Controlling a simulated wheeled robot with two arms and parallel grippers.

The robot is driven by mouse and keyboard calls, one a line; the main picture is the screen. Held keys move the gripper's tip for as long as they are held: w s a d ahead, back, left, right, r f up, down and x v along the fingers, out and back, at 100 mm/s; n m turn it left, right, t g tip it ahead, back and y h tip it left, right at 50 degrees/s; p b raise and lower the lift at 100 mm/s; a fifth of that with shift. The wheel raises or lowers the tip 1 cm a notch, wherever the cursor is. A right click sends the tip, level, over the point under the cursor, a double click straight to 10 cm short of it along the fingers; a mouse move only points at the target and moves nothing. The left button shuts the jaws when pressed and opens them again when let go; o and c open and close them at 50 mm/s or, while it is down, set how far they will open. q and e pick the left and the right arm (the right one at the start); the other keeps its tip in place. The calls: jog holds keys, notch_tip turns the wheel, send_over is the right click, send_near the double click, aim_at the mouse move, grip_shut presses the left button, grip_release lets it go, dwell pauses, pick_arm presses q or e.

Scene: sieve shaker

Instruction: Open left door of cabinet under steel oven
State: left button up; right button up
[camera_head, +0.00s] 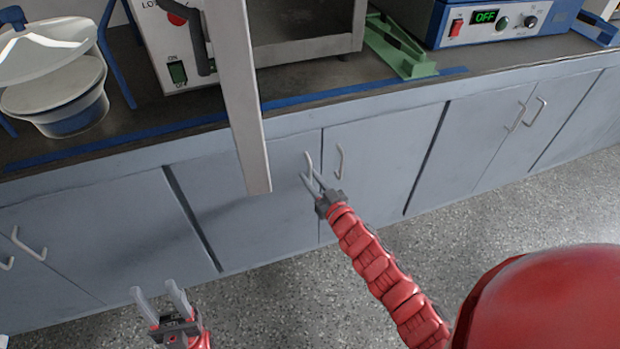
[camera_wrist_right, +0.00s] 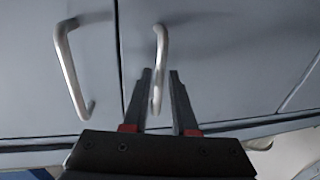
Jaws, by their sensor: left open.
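The steel oven (camera_head: 175,45) stands on the counter. Below it is a grey cabinet with two shut doors. The left door (camera_head: 215,205) has a metal handle (camera_head: 309,163) at its upper right, beside the right door (camera_head: 375,150) and its handle (camera_head: 341,160). My right gripper (camera_head: 311,182) is open at the left door's handle. In the right wrist view, that handle (camera_wrist_right: 161,48) shows between the open fingers (camera_wrist_right: 161,85); contact cannot be told. The right door's handle (camera_wrist_right: 68,70) is to the left there. My left gripper (camera_head: 157,296) is open and empty, lower left, away from the doors.
A long pale panel (camera_head: 240,110) hangs in front of the oven, reaching down over the left door. A sieve bowl (camera_head: 60,100), green stand (camera_head: 400,50) and blue device (camera_head: 500,22) sit on the counter. Speckled floor (camera_head: 280,300) lies clear below.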

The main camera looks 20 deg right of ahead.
jog(key=shift+w+a, duration=0.1)
jog(key=shift+w, duration=0.3)
grip_shut()
dwell(1.2)
